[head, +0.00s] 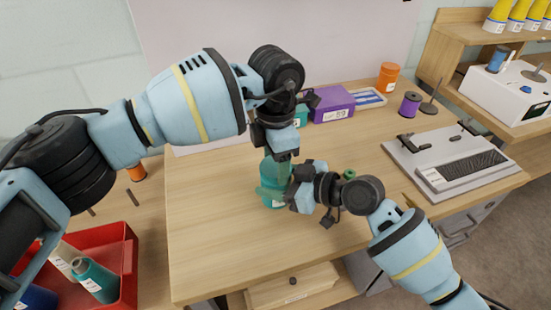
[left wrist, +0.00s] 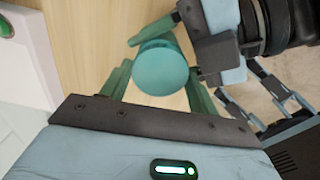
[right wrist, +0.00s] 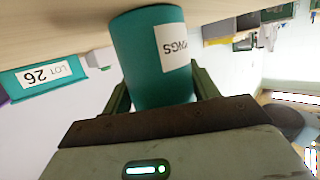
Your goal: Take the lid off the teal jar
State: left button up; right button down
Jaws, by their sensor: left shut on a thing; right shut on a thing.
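The teal jar (head: 270,200) stands on the wooden table, mostly behind my grippers. In the right wrist view the jar's teal body (right wrist: 142,60) with a white label fills the space between the fingers of my right gripper (right wrist: 160,92). That gripper (head: 282,188) is shut on the body from the side. The round teal lid (left wrist: 160,68) shows from above in the left wrist view. My left gripper (left wrist: 158,82) reaches down from above and is shut on it. The seam between lid and jar is hidden, so I cannot tell whether they touch.
A purple box (head: 332,105), blue-and-white tray (head: 369,97), orange jar (head: 388,77) and purple spool (head: 410,104) stand at the back. A grey device (head: 450,160) is at right. A red bin (head: 125,262) is at lower left. The table's front left is clear.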

pick_arm(q)
jog(key=shift+r, duration=0.3)
dwell(0.4)
jog(key=shift+r, duration=0.75)
jog(key=shift+r, duration=0.15)
jog(key=shift+r, duration=1.9)
pick_arm(e)
jog(key=shift+c, duration=1.6)
grip_release()
pick_arm(q)
jog(key=shift+f+b, duration=0.45)
jog(key=shift+f, duration=0.35)
pick_arm(e)
jog(key=v, duration=1.2)
